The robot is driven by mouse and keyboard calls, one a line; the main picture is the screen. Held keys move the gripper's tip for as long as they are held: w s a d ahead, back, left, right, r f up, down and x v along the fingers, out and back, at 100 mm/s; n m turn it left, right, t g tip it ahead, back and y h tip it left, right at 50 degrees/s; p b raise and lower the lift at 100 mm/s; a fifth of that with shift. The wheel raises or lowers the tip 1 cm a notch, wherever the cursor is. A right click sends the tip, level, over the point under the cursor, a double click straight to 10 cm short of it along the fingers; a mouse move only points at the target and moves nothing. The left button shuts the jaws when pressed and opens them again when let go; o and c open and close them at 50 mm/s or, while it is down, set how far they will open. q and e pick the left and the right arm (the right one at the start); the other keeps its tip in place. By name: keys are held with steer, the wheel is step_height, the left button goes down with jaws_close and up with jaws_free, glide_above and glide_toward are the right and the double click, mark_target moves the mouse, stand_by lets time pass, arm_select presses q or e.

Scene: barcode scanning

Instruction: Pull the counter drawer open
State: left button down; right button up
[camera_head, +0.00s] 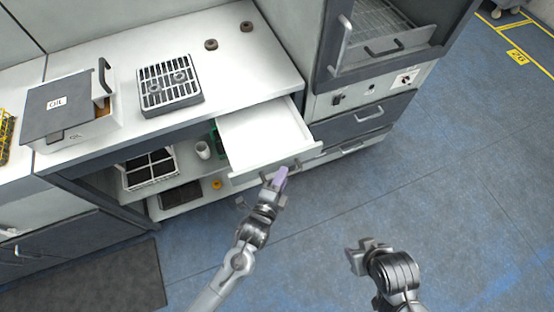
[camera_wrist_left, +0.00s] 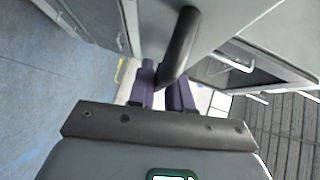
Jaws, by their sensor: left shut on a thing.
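The counter drawer (camera_head: 262,135) is a white, shallow drawer that stands well out from under the white counter. No object shows inside it in the head view. My left gripper (camera_head: 281,174) is at the drawer's front, at its handle. In the left wrist view the dark handle (camera_wrist_left: 182,45) passes between the purple fingers of my left gripper (camera_wrist_left: 163,88), which are shut on it. My right gripper (camera_head: 364,252) is over the floor at the lower right, apart from the drawer. Its finger gap is not clear.
Below are shelves with a wire basket (camera_head: 150,168) and a white cup (camera_head: 203,150). A cabinet with handled drawers (camera_head: 365,118) stands right. Blue floor (camera_head: 440,190) is open.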

arm_select(q)
steer(key=shift+s+d, duration=0.2)
steer(key=shift+s, duration=0.3)
steer(key=shift+s+d, duration=0.2)
steer(key=shift+s, duration=0.3)
steer(key=c, duration=1.1)
jaws_free()
steer(key=shift+c, duration=0.2)
steer(key=shift+p, duration=0.3)
steer(key=p+v, duration=0.2)
steer(key=v, duration=0.8)
steer(key=shift+s, duration=0.4)
steer(key=shift+s+a, duration=0.1)
steer(key=shift+a, duration=0.05)
